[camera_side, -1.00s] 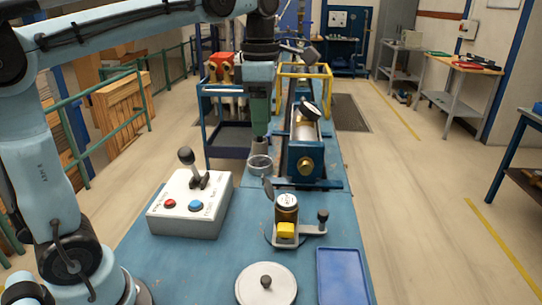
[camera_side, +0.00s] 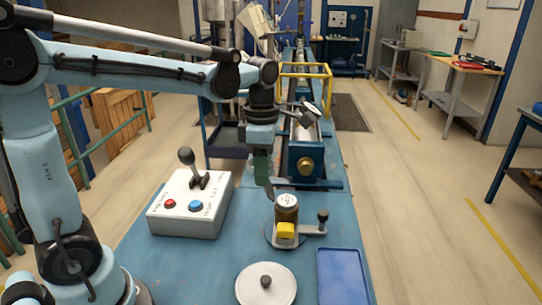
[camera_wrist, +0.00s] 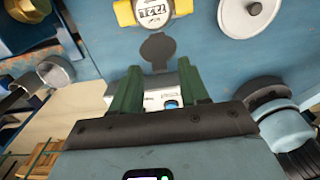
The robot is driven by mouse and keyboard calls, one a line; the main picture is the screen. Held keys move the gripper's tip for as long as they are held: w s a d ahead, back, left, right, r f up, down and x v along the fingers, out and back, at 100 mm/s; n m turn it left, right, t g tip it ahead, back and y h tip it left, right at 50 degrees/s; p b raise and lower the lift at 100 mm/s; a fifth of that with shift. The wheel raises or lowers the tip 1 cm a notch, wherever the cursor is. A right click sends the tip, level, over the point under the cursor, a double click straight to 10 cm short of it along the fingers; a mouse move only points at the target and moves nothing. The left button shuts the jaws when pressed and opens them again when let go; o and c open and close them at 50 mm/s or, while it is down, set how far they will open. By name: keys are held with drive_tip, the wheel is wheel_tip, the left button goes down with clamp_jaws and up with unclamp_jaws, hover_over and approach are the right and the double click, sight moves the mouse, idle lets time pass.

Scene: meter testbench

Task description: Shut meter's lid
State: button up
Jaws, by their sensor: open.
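The meter (camera_side: 286,210) is a small brass cylinder with a white dial, standing in a holder with a yellow block (camera_side: 286,230). Its dial (camera_wrist: 153,13) shows at the top of the wrist view. The dark round lid (camera_wrist: 157,47) is open, sticking out from the meter's rim on the side towards my gripper. In the side view the lid (camera_side: 269,190) is a thin dark shape at the meter's back left. My gripper (camera_wrist: 162,84) is open and empty, its green fingers apart just beyond the lid. In the side view my gripper (camera_side: 263,178) is right behind the lid; contact cannot be told.
A white control box (camera_side: 190,205) with a lever and red and blue buttons stands left of the meter. A round lidded disc (camera_side: 255,292) and a blue tray (camera_side: 342,280) lie in front. A blue pipe rig (camera_side: 306,160) stands behind, close to my gripper.

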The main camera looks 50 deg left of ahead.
sight(270, 188)
drive_tip(key=shift+f, duration=0.35)
drive_tip(key=shift+c, duration=0.2)
clamp_jaws()
drive_tip(key=shift+d, duration=0.1)
drive_tip(key=shift+w+d+r+g+y, duration=0.15)
drive_tip(key=shift+w+d+g+y, duration=0.65)
drive_tip(key=shift+g+y, duration=0.3)
drive_tip(key=shift+w+d+g+y, duration=0.55)
drive_tip(key=shift+w+g+y, duration=0.15)
drive_tip(key=shift+g+y, duration=0.3)
